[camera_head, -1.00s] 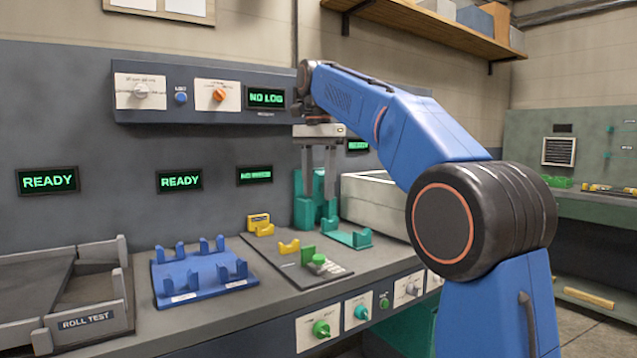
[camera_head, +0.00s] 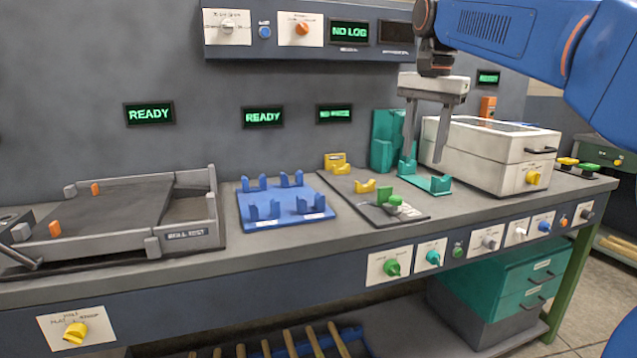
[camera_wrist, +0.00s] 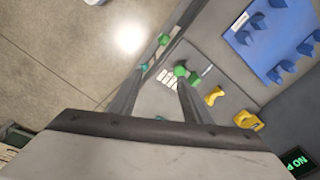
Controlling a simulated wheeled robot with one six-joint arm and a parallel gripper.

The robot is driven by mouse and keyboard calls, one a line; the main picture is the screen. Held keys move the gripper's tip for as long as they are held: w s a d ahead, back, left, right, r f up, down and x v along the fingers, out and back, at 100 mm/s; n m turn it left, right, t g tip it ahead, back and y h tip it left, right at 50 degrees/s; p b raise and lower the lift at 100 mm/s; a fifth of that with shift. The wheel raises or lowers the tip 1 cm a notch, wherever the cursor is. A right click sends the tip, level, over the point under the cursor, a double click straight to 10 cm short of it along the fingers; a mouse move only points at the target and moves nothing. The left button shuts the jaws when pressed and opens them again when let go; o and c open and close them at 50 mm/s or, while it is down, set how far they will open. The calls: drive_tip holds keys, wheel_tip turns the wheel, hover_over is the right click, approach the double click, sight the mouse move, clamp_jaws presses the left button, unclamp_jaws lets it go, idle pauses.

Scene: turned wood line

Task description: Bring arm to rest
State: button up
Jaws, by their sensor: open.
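My blue arm (camera_head: 520,40) reaches in from the upper right in the head view. My gripper (camera_head: 426,150) points down with its two fingers apart and nothing between them. It hangs above the bench, in front of the teal stand (camera_head: 382,140) and left of the white box (camera_head: 480,160). The wrist view shows my open fingers (camera_wrist: 158,105) over the front part of the bench, with a green knob (camera_wrist: 180,71) and yellow rests (camera_wrist: 214,96) beyond them.
On the bench (camera_head: 330,245) stand a grey roll test tray (camera_head: 185,240), a blue cradle rack (camera_head: 280,222), yellow supports (camera_head: 365,186) and a teal cradle (camera_head: 432,184). A panel with a NO LOG display (camera_head: 349,32) hangs above. Wooden rods (camera_head: 312,340) lie below.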

drive_tip(key=s+d+f+n+t, duration=0.1)
drive_tip(key=s+f+n, duration=0.3)
drive_tip(key=s+f, duration=1)
drive_tip(key=s+d+f+n+t, duration=0.2)
drive_tip(key=s+d+f+n, duration=0.2)
drive_tip(key=s+f, duration=1)
wheel_tip(320, 180, down, 5)
drive_tip(key=shift+d+n+t, duration=0.15)
drive_tip(key=shift+n+t, duration=0.15)
drive_tip(key=shift+s, duration=0.1)
